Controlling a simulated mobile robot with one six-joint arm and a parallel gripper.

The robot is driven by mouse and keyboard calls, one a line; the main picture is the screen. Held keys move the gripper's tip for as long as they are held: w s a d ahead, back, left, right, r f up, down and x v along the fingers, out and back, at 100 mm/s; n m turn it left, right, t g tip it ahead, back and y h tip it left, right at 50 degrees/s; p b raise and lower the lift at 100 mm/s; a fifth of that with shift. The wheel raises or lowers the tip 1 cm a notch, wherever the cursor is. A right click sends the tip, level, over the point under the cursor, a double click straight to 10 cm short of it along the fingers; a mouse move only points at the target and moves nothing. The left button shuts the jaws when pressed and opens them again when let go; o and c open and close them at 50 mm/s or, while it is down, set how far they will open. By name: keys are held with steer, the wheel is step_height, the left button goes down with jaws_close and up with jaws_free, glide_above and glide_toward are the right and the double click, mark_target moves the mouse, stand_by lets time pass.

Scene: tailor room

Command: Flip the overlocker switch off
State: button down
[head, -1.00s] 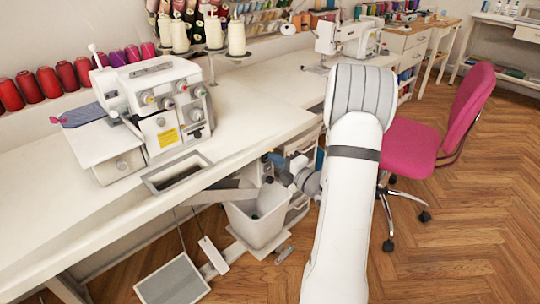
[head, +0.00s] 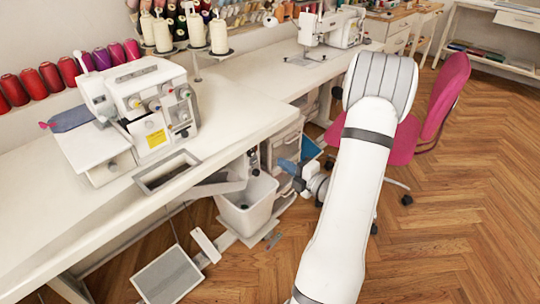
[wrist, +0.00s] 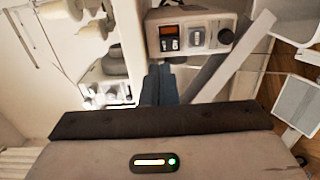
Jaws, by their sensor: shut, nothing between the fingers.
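The white overlocker (head: 142,105) stands on the left part of the table. Under the table edge hangs a pale switch box (head: 253,160), small in the head view. In the head view my gripper (head: 283,163) is partly hidden and right of the box.
A white bin (head: 248,205) stands below the switch box. A foot pedal (head: 168,276) lies on the floor at left. A drawer unit (head: 286,160) is under the table behind my gripper. A pink chair (head: 440,100) stands at right, partly behind my arm. Wood floor is open at right.

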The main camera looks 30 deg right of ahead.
steer(key=shift+v, duration=1.8)
steer(key=shift+r, duration=0.15)
steer(key=s+a+r+n+g+y+p, duration=0.3)
steer(key=a+r+n+g+p, duration=0.3)
steer(key=a+n, duration=0.65)
steer(key=s+a+r+n+g+y+p, duration=0.3)
steer(key=a+r+n+g, duration=0.55)
steer(key=a+n, duration=0.35)
steer(key=s+r+n+h+p, duration=0.3)
steer(key=r+n, duration=0.4)
steer(key=n, duration=0.6)
steer(key=s+r+n+h+p, duration=0.4)
steer(key=r+n+h+p, duration=0.2)
steer(key=n, duration=0.7)
steer(key=shift+s+d+r+h+p, duration=0.25)
steer(key=shift+s+r+h+p, duration=0.05)
steer(key=shift+r+h, duration=0.65)
